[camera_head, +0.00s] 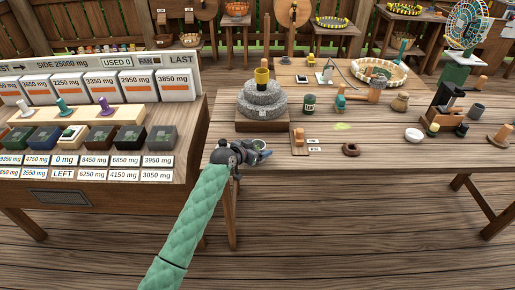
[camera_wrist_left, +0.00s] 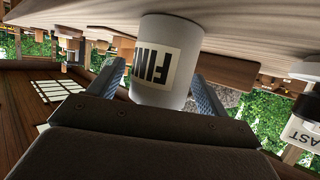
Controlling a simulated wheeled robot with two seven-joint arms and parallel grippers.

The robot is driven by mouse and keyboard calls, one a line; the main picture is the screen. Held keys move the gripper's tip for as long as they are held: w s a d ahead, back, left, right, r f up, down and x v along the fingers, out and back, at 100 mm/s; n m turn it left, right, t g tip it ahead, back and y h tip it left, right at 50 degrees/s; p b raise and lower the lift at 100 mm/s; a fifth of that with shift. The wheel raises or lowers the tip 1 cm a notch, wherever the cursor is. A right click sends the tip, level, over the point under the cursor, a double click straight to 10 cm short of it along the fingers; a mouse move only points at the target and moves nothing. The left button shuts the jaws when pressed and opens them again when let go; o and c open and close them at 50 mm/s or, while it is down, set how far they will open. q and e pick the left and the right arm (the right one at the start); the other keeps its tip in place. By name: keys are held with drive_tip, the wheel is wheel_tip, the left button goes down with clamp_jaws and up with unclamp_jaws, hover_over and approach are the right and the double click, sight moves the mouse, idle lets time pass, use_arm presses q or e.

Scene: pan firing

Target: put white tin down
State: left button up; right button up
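The white tin (camera_wrist_left: 174,55) fills the middle of the left wrist view, with a pale label and dark letters that read upside down there. My left gripper (camera_head: 260,149) has one finger on each side of it and appears shut on it. In the head view they are at the front left corner of the right-hand table (camera_head: 315,162); the gripper mostly hides the tin there. I cannot tell whether the tin's base touches the tabletop. My right gripper is not in view.
A stone mill (camera_head: 262,102) with a yellow cup stands behind the gripper. A small wooden block stand (camera_head: 299,141) and a brown ring (camera_head: 351,149) lie to the right. The weight-label bench (camera_head: 85,172) is on the left. Bare tabletop lies along the front edge.

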use_arm(q)
drive_tip(key=shift+r, duration=0.2)
drive_tip(key=shift+s+a, duration=0.25)
drive_tip(key=b+v, duration=0.3)
drive_tip(key=v, duration=0.8)
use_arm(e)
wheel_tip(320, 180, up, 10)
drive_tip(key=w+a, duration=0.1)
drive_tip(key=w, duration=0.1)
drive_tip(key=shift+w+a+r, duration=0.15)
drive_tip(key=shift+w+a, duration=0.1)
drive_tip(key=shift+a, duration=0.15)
